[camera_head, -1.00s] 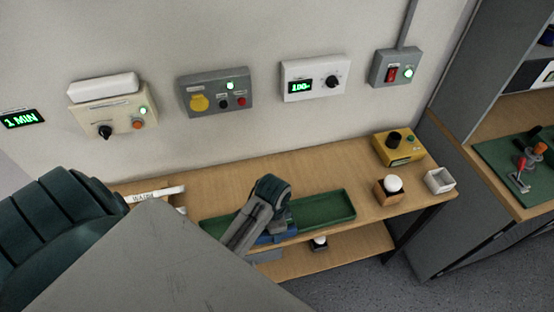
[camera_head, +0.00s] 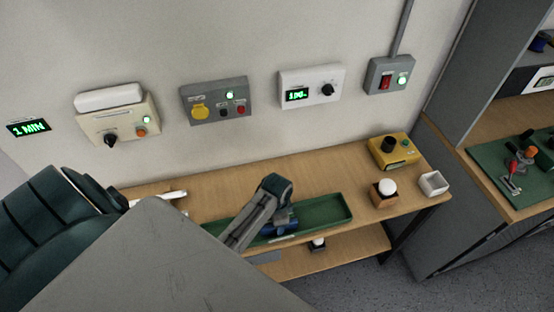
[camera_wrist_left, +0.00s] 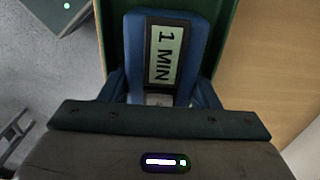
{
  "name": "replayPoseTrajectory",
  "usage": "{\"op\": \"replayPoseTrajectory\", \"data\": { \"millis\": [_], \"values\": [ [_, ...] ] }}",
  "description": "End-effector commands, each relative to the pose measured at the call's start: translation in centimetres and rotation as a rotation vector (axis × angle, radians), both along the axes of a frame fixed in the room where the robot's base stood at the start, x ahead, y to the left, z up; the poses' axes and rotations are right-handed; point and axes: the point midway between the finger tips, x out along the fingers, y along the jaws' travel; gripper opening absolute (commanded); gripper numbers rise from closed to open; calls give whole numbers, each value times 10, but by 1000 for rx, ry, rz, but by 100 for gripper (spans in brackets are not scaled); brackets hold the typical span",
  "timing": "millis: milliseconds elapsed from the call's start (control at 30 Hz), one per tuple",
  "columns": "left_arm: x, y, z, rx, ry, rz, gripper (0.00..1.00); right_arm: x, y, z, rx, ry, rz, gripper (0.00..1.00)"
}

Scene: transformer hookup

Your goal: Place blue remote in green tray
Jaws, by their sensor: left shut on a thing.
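The blue remote (camera_wrist_left: 191,45) has a screen reading "1 MIN" and lies between the fingers of my left gripper (camera_wrist_left: 160,92), which is shut on it. In the head view my left gripper (camera_head: 280,219) is over the green tray (camera_head: 330,209) on the wooden bench, with part of the remote (camera_head: 284,224) showing beneath it. The tray's green wall (camera_wrist_left: 228,40) shows beside the remote in the wrist view. I cannot tell whether the remote touches the tray floor. My right gripper is not in view.
A yellow box (camera_head: 394,151), a wooden block with a white knob (camera_head: 384,193) and a small white bin (camera_head: 433,184) stand right of the tray. Several control boxes are on the wall, one with a red switch (camera_head: 391,76). A lower shelf (camera_head: 330,259) is below the bench.

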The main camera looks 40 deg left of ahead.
Motion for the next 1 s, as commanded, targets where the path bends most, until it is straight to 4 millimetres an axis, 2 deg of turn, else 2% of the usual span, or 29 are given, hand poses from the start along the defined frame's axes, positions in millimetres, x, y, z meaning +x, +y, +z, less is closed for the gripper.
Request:
{"op": "replayPoseTrajectory", "data": {
  "millis": [33,67,100,400,567,1000],
  "values": [
    [0,0,-1,0,0,0,29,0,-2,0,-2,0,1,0],
    [0,0,-2,1,1,0,58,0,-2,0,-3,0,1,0],
    [0,0,-2,0,0,0,65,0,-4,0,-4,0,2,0],
    [0,0,0,0,0,0,65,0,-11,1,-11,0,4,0],
    [1,0,11,1,-3,0,65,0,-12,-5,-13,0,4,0],
    [1,0,97,1,-5,-1,65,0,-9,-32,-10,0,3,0]
  ]
}}
